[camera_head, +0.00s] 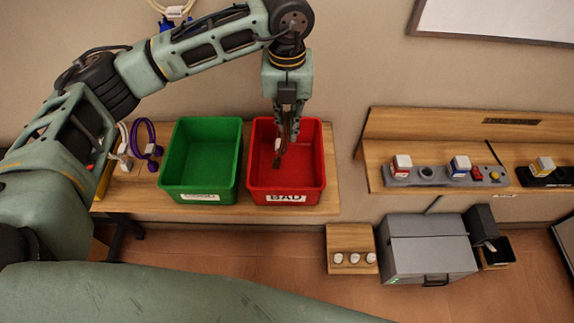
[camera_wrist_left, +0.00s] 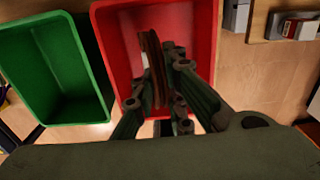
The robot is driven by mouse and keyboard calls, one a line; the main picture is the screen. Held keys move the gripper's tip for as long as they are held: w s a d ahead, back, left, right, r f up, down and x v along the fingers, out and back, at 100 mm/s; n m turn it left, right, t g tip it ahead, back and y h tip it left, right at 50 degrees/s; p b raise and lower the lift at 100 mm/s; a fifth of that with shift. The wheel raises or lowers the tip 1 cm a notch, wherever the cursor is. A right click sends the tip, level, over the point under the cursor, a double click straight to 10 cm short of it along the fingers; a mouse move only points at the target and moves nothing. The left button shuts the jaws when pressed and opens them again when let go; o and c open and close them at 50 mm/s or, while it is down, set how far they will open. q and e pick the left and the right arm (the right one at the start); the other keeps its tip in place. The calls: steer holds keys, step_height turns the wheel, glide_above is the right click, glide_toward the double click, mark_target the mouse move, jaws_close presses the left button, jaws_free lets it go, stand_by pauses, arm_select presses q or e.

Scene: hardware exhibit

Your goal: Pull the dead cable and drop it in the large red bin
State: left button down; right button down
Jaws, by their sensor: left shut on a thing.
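My left gripper (camera_head: 286,134) is over the red bin (camera_head: 323,165), which carries a "BAD" label. The gripper is shut on a dark brown cable (camera_head: 278,160), whose lower part hangs at the bin's opening. A small white part shows beside the cable at the fingers. In the left wrist view the cable (camera_wrist_left: 153,60) stands between the fingers (camera_wrist_left: 163,92), with the red bin (camera_wrist_left: 113,45) behind it. I cannot tell whether the cable touches the bin. My right gripper is not in view.
A green bin (camera_head: 165,165) stands left of the red one on a wooden table (camera_head: 328,190). Purple and white cables (camera_head: 150,140) lie at the table's left end. A wooden shelf (camera_head: 400,120) with devices is to the right, above a grey box (camera_head: 430,255).

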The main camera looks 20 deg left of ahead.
arm_select(q)
steer(key=c, duration=2.2)
jaws_free()
steer(key=o, duration=0.5)
steer(key=shift+r, duration=0.2)
step_height(320, 180, up, 12)
steer(key=shift+f, duration=0.15)
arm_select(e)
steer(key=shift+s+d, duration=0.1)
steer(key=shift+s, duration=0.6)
